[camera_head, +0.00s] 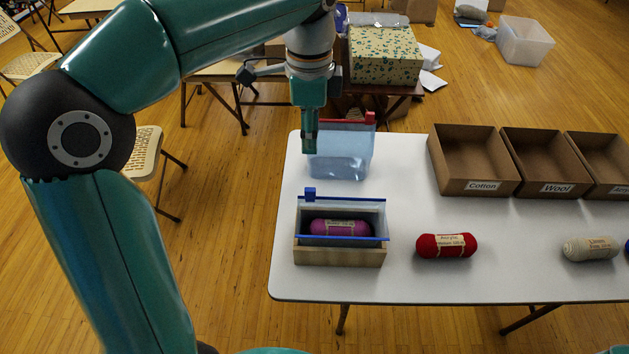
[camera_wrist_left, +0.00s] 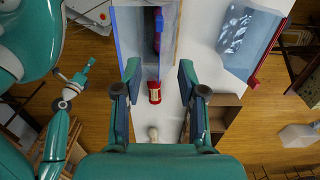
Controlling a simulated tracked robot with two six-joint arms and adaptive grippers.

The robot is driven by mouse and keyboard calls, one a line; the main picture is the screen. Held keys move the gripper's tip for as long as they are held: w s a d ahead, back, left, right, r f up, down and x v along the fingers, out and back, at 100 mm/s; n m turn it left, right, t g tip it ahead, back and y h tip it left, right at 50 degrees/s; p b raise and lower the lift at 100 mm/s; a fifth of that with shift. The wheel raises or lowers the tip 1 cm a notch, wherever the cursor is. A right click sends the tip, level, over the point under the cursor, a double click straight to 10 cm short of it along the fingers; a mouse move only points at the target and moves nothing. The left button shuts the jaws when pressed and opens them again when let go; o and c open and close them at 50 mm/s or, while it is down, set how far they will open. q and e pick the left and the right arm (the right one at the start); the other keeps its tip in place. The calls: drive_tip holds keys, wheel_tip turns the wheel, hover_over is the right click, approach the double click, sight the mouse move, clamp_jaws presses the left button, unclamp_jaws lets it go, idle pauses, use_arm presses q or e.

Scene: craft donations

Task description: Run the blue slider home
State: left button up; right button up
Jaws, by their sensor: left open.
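The blue slider (camera_head: 309,194) sits at the left end of the blue-edged zip of a clear pouch (camera_head: 345,206). The pouch stands in a wooden holder (camera_head: 340,256) at the table's front left, its mouth spread open. A purple yarn roll (camera_head: 340,227) lies inside; it also shows in the left wrist view (camera_wrist_left: 157,40). My left gripper (camera_head: 309,142) points down above and behind the slider, apart from it. Its two fingers are spread with nothing between them in the left wrist view (camera_wrist_left: 158,75).
A second clear pouch with a red slider (camera_head: 341,158) lies behind the holder. Red yarn (camera_head: 446,245) and cream yarn (camera_head: 590,248) lie to the right. Cardboard bins labelled Cotton (camera_head: 482,188) and Wool (camera_head: 556,188) stand at the back right, beside a third bin.

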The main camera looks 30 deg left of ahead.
sight(311, 189)
use_arm(q)
wheel_tip(311, 189, down, 15)
drive_tip(key=shift+a+f, duration=0.1)
drive_tip(key=shift+f, duration=0.1)
idle(0.3)
clamp_jaws()
